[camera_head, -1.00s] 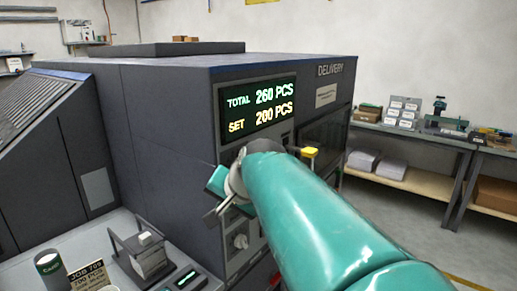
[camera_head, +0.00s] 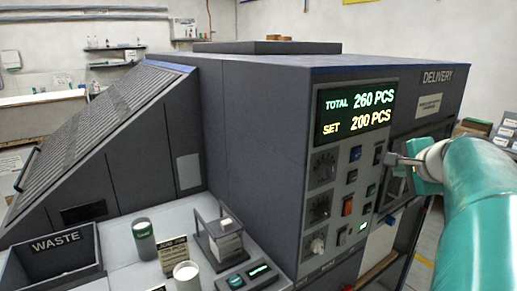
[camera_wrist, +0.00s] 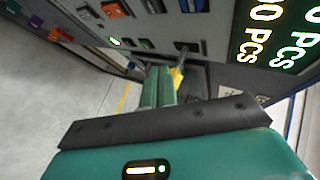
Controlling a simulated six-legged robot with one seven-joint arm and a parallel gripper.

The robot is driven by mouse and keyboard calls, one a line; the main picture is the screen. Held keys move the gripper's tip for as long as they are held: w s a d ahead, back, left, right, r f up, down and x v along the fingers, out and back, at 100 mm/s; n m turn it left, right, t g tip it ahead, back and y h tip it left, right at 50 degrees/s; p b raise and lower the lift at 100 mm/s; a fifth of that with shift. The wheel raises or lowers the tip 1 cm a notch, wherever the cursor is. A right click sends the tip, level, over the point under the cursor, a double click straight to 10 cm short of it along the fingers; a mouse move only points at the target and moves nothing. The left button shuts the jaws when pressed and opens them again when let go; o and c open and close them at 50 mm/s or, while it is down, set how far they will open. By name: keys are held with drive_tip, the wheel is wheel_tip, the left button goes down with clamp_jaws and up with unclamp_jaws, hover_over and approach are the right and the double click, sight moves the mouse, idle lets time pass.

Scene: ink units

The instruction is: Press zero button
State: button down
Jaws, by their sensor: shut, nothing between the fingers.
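The dark grey machine has a control panel with a lit display (camera_head: 356,113) reading TOTAL 260 PCS and SET 200 PCS. My gripper (camera_head: 390,159) is shut and empty, at the panel's right side near the blue button. I cannot tell whether it touches. The wrist view shows its closed fingers (camera_wrist: 160,70) close to the panel face.
The DELIVERY opening is partly hidden behind my arm. A shelf at the lower left holds a WASTE bin (camera_head: 55,262), a green-labelled can (camera_head: 144,240) and a small framed stand (camera_head: 222,240).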

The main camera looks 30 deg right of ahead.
approach(359, 158)
drive_tip(key=shift+s+d+f+x, duration=0.1)
drive_tip(key=shift+s+x, duration=0.05)
drive_tip(key=shift+x, duration=0.75)
drive_tip(key=shift+s+d+f+x, duration=0.1)
drive_tip(key=shift+d+x, duration=0.05)
drive_tip(key=shift+x, duration=0.7)
drive_tip(key=shift+s+d+f+x, duration=0.1)
drive_tip(key=shift+s+x, duration=0.05)
drive_tip(key=shift+x, duration=0.75)
drive_tip(key=shift+w, duration=0.4)
drive_tip(key=shift+w, duration=0.5)
idle(0.4)
drive_tip(key=shift+a, duration=0.1)
drive_tip(key=shift+s, duration=0.9)
drive_tip(key=s, duration=0.5)
drive_tip(key=shift+d, duration=0.35)
